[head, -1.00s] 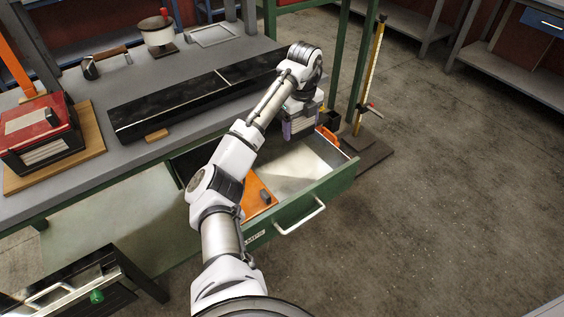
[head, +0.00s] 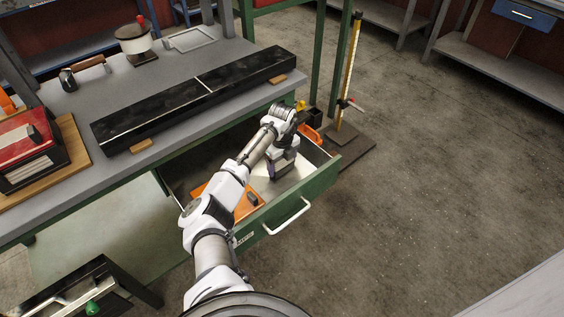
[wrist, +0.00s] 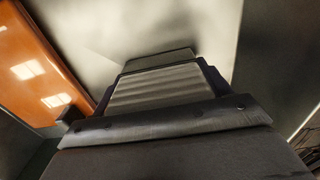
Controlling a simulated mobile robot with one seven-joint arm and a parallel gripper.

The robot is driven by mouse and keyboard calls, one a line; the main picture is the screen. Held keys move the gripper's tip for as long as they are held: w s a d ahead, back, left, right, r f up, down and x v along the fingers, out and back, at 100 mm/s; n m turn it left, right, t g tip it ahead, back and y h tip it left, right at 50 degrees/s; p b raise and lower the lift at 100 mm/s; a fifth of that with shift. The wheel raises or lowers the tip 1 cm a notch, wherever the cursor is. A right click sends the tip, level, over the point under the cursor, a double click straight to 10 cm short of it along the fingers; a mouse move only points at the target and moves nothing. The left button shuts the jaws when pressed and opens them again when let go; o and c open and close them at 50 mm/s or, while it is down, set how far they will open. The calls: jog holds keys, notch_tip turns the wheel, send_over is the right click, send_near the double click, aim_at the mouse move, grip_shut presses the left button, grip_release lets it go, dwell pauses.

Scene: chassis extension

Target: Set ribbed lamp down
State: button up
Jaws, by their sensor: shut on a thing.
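The ribbed lamp (wrist: 165,86) shows in the wrist view as a grey, ribbed block between the dark fingers of my gripper (wrist: 160,73). My gripper is shut on it. In the head view my gripper (head: 283,170) reaches down into the open green drawer (head: 318,187), over its pale floor right of the orange piece. The lamp is mostly hidden there by the gripper and wrist. I cannot tell whether its lower end touches the drawer floor.
An orange piece (head: 245,206) with a small dark block (head: 252,198) lies in the drawer, left of the gripper. Orange and yellow items (head: 309,133) sit at the drawer's far right corner. The workbench (head: 188,132) edge overhangs behind; a long black box (head: 190,97) lies on it.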

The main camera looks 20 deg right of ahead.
jog(key=shift+f, duration=0.1)
jog(key=o, duration=1)
notch_tip(320, 180, up, 12)
jog(key=b, duration=0.2)
jog(key=shift+r+b, duration=0.2)
jog(key=shift+b, duration=0.2)
